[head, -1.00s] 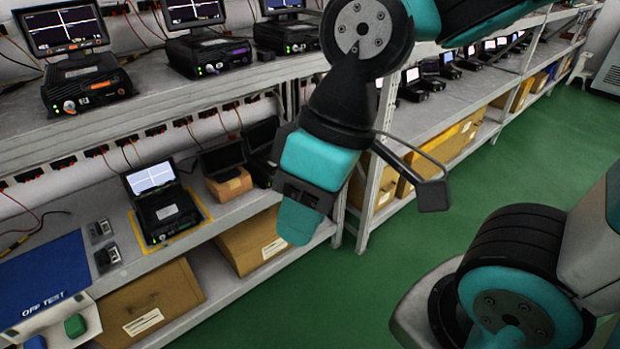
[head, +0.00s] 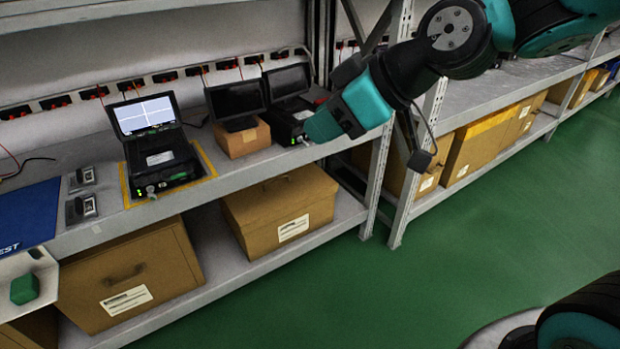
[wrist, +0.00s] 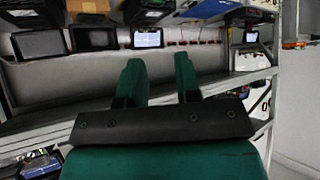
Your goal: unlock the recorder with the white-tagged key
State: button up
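The recorder (head: 160,158) is a black unit with a raised lit screen. It stands inside a yellow outline on the middle shelf in the head view, with green lights and a small knob-like part on its front. Its lit screen also shows upside down in the wrist view (wrist: 148,38). My gripper (head: 318,128) is right of the recorder, in front of a dark-screened unit (head: 290,112). In the wrist view its two green fingers (wrist: 158,75) are apart with nothing between them. I cannot make out a white-tagged key.
Two small grey fixtures (head: 82,192) sit left of the recorder beside a blue mat (head: 28,212). A dark screen stands on a cardboard box (head: 243,140) to the recorder's right. A rack post (head: 379,180) stands near my gripper. Green floor is clear.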

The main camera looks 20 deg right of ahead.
jog(key=w+d+f+n+t+h+b, duration=0.1)
jog(key=w+d+f+t+b, duration=0.4)
jog(key=f+b, duration=0.45)
jog(key=w+d+f+n+t+b, duration=0.1)
jog(key=w+d+f+t+b, duration=0.15)
jog(key=w+f+b, duration=0.65)
jog(key=w+d+f+t+h+b, duration=0.1)
jog(key=w+d+f+t+b, duration=0.3)
jog(key=f+b, duration=0.55)
jog(key=b, duration=0.6)
send_near(302, 138)
jog(key=shift+g, duration=0.25)
jog(key=x, duration=0.4)
jog(key=shift+w+a+r, duration=0.15)
jog(key=shift+a+r, duration=0.2)
jog(key=shift+a, duration=0.15)
jog(key=shift+c, duration=0.5)
grip_shut()
